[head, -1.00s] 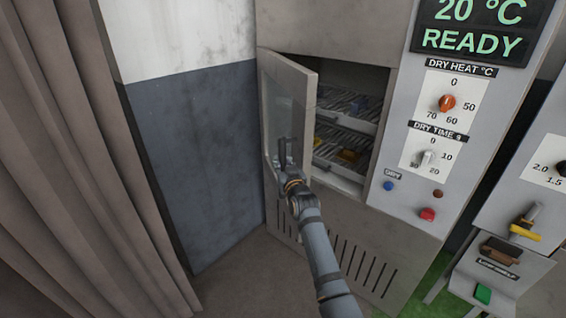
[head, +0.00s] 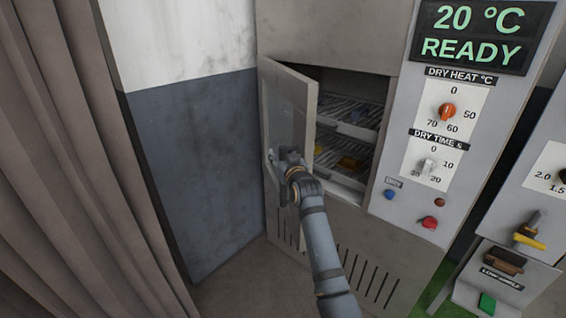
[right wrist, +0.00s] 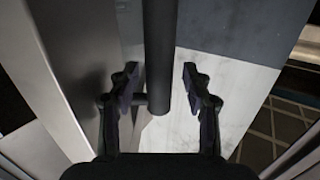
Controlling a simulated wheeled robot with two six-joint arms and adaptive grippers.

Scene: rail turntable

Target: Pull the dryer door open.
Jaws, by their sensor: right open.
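The grey dryer door (head: 285,105) stands partly open in the head view, and shelves show in the gap to its right. My right gripper (head: 285,160) is at the door's outer face, around mid-height. In the right wrist view, the dark upright bar of the door handle (right wrist: 160,60) runs between the two fingers of my right gripper (right wrist: 160,90). The fingers are open, with a visible gap on each side of the bar. In the head view the gripper hides most of the handle. My left gripper is not in view.
Inside the dryer are wire shelves (head: 352,130) with small blue and yellow items. The control panel (head: 435,150) with knobs and a READY display (head: 472,50) is to the right. A blue-grey and white wall (head: 190,150) and a brown curtain (head: 75,160) are to the left.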

